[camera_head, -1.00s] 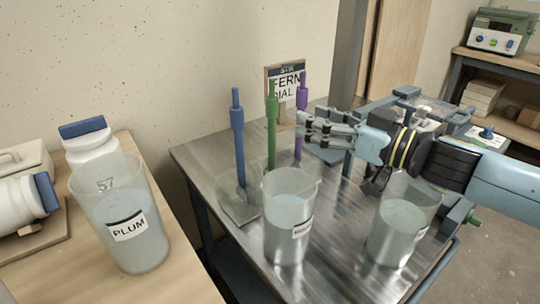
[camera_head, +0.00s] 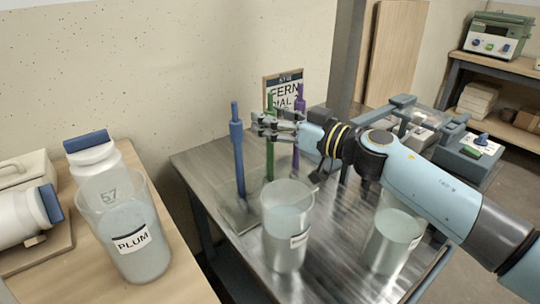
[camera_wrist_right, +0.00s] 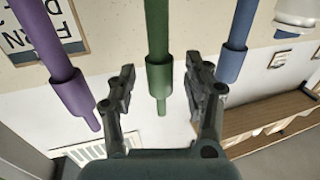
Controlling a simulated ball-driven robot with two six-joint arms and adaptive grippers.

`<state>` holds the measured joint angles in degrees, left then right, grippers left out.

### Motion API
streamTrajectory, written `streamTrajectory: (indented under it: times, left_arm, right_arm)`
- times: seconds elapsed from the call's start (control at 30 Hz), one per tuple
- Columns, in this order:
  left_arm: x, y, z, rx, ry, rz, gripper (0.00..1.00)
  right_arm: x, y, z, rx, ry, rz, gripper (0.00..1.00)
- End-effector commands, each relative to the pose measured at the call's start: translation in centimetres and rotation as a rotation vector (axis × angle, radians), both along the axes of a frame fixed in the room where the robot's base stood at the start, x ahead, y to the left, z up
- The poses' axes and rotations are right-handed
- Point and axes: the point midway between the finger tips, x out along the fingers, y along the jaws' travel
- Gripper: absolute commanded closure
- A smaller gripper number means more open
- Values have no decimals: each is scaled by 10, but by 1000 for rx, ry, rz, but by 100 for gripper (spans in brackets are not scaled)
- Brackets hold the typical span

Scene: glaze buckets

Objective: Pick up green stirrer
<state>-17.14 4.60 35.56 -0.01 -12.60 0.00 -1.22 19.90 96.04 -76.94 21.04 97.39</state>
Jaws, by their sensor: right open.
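The green stirrer (camera_head: 270,160) stands upright between a blue stirrer (camera_head: 238,150) and a purple stirrer (camera_head: 297,140) in a clear holder on the metal table. My right gripper (camera_head: 262,124) is at the upper part of the green stirrer and partly hides it. In the right wrist view the green stirrer (camera_wrist_right: 159,60) lies in line with the gap between the open fingers (camera_wrist_right: 160,90). Neither finger visibly touches it. The purple stirrer (camera_wrist_right: 52,55) is left of the fingers and the blue one (camera_wrist_right: 240,35) right. My left gripper is not in view.
A clear bucket (camera_head: 287,235) stands in front of the stirrers, and another (camera_head: 392,240) stands to its right below my right arm. A sign (camera_head: 283,88) is behind the stirrers. The PLUM bucket (camera_head: 125,215) is on the wooden bench at left.

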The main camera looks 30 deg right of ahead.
Motion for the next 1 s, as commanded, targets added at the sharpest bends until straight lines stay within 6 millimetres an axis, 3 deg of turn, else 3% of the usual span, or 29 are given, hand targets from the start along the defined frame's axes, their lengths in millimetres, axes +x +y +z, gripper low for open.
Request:
streamTrajectory:
  times: [0.3, 0.7, 1.0]
  left_arm:
    - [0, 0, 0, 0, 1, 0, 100]
    - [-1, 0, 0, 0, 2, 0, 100]
    - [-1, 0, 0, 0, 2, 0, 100]
  right_arm:
    - [7, 3, 0, -1, 1, 0, 49]
    - [6, 3, 0, -1, 1, 0, 100]
    - [6, 3, 0, -1, 1, 0, 100]
